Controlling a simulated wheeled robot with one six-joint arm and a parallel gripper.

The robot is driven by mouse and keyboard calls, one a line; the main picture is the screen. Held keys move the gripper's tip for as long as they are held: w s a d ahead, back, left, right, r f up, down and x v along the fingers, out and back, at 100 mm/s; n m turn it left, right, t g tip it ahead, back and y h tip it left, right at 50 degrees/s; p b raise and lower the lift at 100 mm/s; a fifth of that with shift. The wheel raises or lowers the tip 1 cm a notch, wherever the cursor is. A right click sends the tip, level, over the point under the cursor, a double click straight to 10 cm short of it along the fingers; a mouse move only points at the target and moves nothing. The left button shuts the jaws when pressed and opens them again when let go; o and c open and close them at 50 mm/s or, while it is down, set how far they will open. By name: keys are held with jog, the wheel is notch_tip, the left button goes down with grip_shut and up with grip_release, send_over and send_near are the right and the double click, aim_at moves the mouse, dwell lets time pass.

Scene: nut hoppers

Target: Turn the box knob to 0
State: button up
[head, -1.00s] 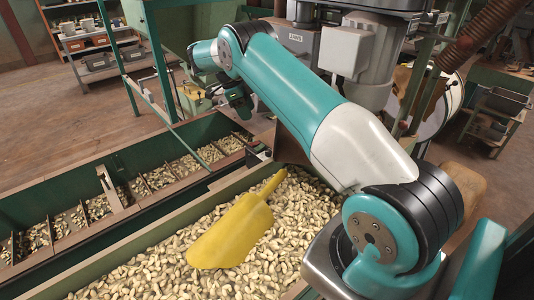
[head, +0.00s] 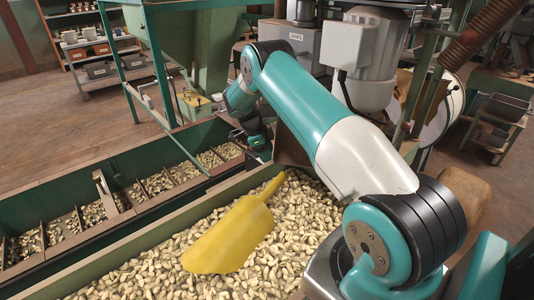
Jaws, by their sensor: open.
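I cannot make out a knob with a number scale. A small yellowish box (head: 194,105) stands beyond the trough, left of my wrist. A grey box with a small label (head: 290,48) is behind my arm's elbow and partly hidden by it. My gripper (head: 259,146) is small and dark, at the far end of the long trough, below my teal wrist. It is open, and I see nothing held in it. It is apart from the yellowish box, to its right.
A yellow scoop (head: 233,233) lies on nuts in the near hopper (head: 130,236). A green compartmented trough (head: 100,160) runs beside it. A grey motor (head: 362,60) and green frame stand close behind my arm. Shelves (head: 88,40) are at the back left.

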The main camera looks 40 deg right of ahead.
jog(key=shift+f, duration=0.15)
jog(key=shift+c, duration=0.4)
jog(key=c, duration=0.8)
jog(key=shift+c, duration=0.2)
jog(key=shift+n, duration=0.3)
jog(key=n+t, duration=0.1)
jog(key=n, duration=0.1)
jog(key=n+t+h, duration=0.1)
jog(key=n, duration=0.2)
jog(key=shift+s, duration=0.15)
jog(key=n+t, duration=0.1)
jog(key=n, duration=0.2)
jog(key=n+t, duration=0.1)
jog(key=n, duration=0.2)
jog(key=shift+s+h+p, duration=0.1)
jog(key=shift+h+p, duration=0.2)
jog(key=shift+p, duration=0.05)
